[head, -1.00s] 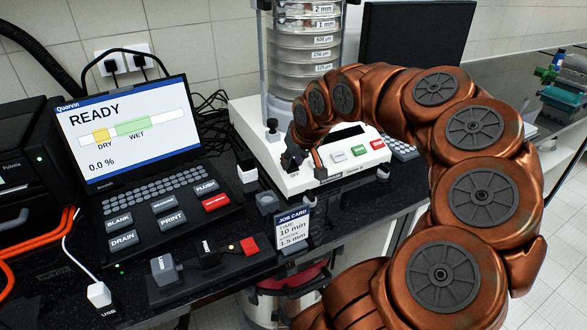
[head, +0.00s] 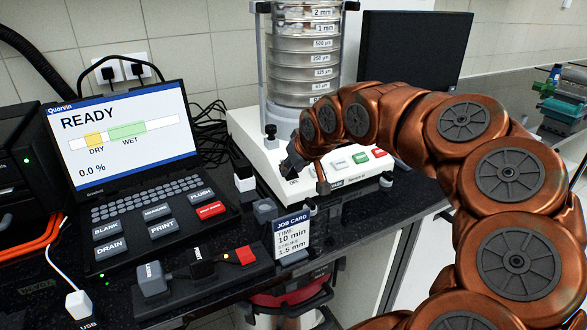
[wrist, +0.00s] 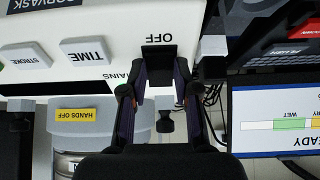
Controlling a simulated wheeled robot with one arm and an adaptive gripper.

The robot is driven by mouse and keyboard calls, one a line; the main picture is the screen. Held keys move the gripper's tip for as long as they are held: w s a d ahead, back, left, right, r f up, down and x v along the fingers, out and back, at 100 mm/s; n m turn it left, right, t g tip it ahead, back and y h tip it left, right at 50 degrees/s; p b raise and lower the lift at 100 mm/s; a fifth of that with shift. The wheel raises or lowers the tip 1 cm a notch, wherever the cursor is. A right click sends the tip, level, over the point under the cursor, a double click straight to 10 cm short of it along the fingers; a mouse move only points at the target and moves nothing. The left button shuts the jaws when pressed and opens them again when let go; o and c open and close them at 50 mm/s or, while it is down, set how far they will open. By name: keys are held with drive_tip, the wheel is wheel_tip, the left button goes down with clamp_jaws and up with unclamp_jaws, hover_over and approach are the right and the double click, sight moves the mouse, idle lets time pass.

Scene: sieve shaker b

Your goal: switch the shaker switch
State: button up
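A black mains switch (wrist: 158,56) sits there between the words OFF and MAINS. My gripper (wrist: 161,70) is over the panel, its two fingers apart on either side of the switch. I cannot tell whether they touch it.
The laptop (head: 120,130) reads READY, left of the shaker. A job card (head: 291,235) stands in front of the base. A control block (head: 200,275) with a red button lies at the bench's front. A dark monitor (head: 415,45) stands behind my arm.

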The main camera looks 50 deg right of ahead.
drive_tip(key=o, duration=0.4)
drive_tip(key=shift+s+r, duration=0.1)
drive_tip(key=shift+s, duration=0.05)
drive_tip(key=v, duration=1.1)
drive_tip(key=shift+s+r, duration=0.15)
drive_tip(key=shift+r, duration=0.15)
drive_tip(key=shift+a, duration=0.1)
